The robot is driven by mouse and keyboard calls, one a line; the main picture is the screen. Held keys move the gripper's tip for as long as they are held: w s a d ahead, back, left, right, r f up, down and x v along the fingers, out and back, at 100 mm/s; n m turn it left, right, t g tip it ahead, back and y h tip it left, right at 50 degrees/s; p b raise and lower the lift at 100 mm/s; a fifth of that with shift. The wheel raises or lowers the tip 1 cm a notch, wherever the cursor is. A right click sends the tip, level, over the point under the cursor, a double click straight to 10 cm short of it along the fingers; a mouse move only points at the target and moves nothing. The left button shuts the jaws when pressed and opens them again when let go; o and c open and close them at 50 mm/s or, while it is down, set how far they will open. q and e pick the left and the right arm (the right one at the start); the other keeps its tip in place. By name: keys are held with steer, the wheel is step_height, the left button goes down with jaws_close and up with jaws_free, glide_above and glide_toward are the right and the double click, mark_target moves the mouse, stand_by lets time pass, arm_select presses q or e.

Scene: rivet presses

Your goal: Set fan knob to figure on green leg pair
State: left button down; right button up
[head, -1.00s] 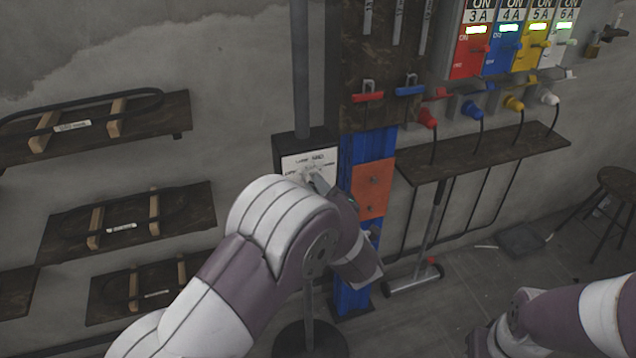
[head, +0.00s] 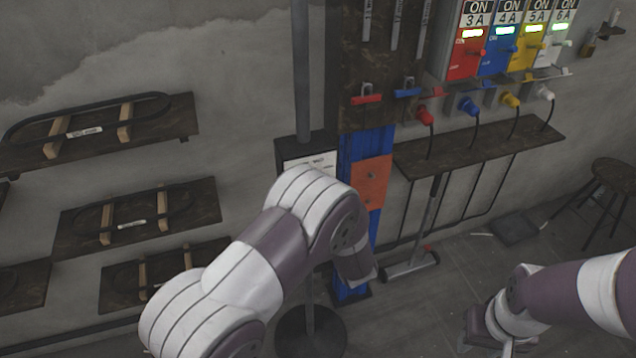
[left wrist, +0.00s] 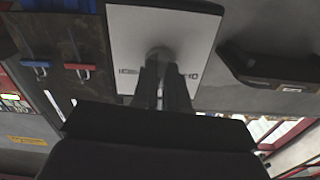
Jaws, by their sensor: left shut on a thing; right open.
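The fan control plate (head: 308,160) is white, set in a dark box on a grey pole. My left arm hides most of it in the head view. In the left wrist view the white plate (left wrist: 128,35) fills the upper middle. The round grey knob (left wrist: 160,51) sits between the tips of my left gripper (left wrist: 163,72), which is shut on it. The knob's pointer and the figures cannot be read; small marks show on either side of the fingers. My right gripper (head: 487,333) is low at the right, open and away from the plate.
Red (head: 465,58), blue, yellow and white switch boxes marked 3A to 6A show green lights. Coloured plugs hang below them, above a dark shelf (head: 480,148). A blue post with an orange plate (head: 370,182) stands right of the fan box. Wall racks (head: 165,122) are left.

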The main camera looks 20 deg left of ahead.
arm_select(q)
steer(key=shift+r+m+p, duration=0.1)
steer(key=shift+m+p, duration=0.7)
steer(key=shift+m, duration=0.7)
steer(key=c, duration=1.1)
jaws_free()
steer(key=shift+c, duration=0.2)
steer(key=shift+s+d, duration=0.1)
steer(key=b+v, duration=0.1)
steer(key=v, duration=1.1)
steer(key=shift+s+b, duration=0.2)
steer(key=shift+b, duration=0.15)
